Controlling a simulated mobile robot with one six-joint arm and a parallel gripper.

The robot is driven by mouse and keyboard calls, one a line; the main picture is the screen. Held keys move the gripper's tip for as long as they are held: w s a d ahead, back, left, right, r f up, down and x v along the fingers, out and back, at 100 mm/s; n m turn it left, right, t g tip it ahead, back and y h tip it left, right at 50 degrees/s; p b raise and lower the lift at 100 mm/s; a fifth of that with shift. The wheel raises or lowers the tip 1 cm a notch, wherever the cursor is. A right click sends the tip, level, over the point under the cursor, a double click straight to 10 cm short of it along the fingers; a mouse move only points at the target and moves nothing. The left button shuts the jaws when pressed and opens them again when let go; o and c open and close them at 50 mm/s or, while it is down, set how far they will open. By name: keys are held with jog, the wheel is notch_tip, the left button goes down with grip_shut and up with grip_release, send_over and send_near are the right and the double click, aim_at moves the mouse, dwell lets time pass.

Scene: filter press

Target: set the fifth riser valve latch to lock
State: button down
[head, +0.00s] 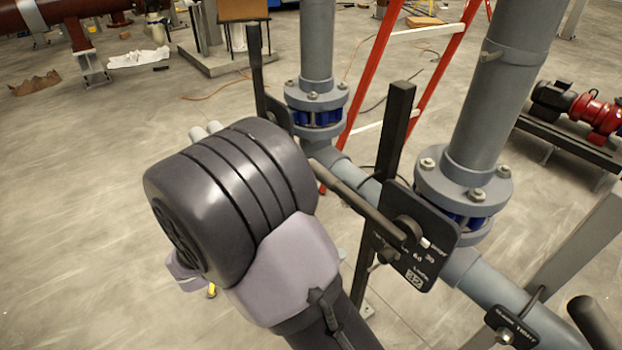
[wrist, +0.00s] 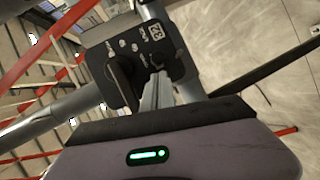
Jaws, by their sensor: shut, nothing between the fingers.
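A black valve plate (head: 425,262) with white markings is mounted on the grey riser pipework. A long dark lever handle (head: 355,200) reaches left from its pivot. A small latch knob (head: 388,256) sits at the plate's lower left. In the wrist view the plate (wrist: 105,58) carries a "32" label, with the dark handle (wrist: 121,82) and the small latch (wrist: 160,58) on its face. My gripper (wrist: 157,80) is shut and empty, its pale fingers pointing at the latch. Their tips look very close; contact is unclear. In the head view my wrist hides the fingers.
A left riser (head: 317,60) has an upright black handle (head: 257,85). Another plate (head: 510,328) is at the lower right. A black post (head: 397,125) stands behind the middle plate. A red ladder (head: 372,75) is behind. Floor at left (head: 80,200) is clear.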

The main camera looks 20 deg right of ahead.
jog(key=w+a+t+h, duration=0.1)
jog(key=a, duration=0.1)
jog(key=w+a+n+t+h, duration=0.1)
jog(key=w+t, duration=0.1)
jog(key=shift+a+f+p, duration=0.2)
jog(key=shift+a+p, duration=0.15)
jog(key=b, duration=0.4)
send_near(387, 242)
jog(key=d, duration=0.1)
jog(key=w+d, duration=0.1)
jog(key=d, duration=0.1)
jog(key=w+d, duration=0.1)
jog(key=shift+w+d+f, duration=0.1)
jog(key=shift+d+f, duration=0.05)
jog(key=shift+f, duration=0.25)
jog(key=shift+s+d, duration=0.2)
jog(key=shift+s, duration=0.4)
